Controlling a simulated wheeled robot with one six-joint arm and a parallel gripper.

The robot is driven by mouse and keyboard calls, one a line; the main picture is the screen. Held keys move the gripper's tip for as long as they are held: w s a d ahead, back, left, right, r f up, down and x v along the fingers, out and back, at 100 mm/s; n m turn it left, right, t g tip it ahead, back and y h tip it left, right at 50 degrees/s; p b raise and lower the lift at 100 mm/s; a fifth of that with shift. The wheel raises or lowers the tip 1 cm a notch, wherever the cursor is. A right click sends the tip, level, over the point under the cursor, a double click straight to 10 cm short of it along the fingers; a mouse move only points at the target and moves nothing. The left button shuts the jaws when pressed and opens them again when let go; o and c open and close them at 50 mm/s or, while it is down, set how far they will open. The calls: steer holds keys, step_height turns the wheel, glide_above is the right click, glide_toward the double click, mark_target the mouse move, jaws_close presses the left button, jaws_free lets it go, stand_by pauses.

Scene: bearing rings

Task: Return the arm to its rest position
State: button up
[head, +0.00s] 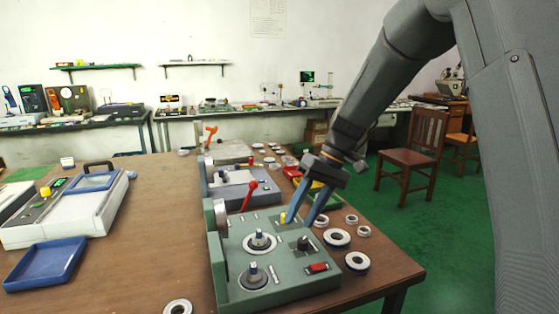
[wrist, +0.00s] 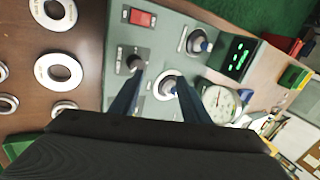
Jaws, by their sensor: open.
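My gripper (head: 303,206) is open and empty, its two blue fingers apart and pointing down above the back right part of the green test device (head: 235,237). In the wrist view my gripper (wrist: 152,85) spans the device's panel (wrist: 156,42). The arm reaches in from the upper right of the head view. I cannot tell whether the fingertips touch the panel. A yellow part (head: 284,218) shows beside the left finger. Two spindles stand on the device, a front one (head: 254,275) and a rear one (head: 259,240).
Several bearing rings lie on the table right of the device, such as one ring (head: 337,238). A second device with a red lever (head: 250,193) stands behind. A blue tray (head: 46,264) and a white instrument (head: 70,215) are at left. A wooden chair (head: 413,155) stands beyond the table.

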steer(key=s+d+f+m+h, duration=0.1)
steer(key=s+d+f, duration=0.1)
steer(key=s+d, duration=0.2)
steer(key=s+d+f+m+t+h, duration=0.1)
steer(key=s+d, duration=0.4)
steer(key=s, duration=0.6)
steer(key=s+d+f+m+h, duration=0.3)
steer(key=s+d+f, duration=0.1)
steer(key=s, duration=0.3)
steer(key=shift+s+d+f+t, duration=0.25)
steer(key=shift+s+f+t, duration=0.05)
steer(key=shift+f+t, duration=0.15)
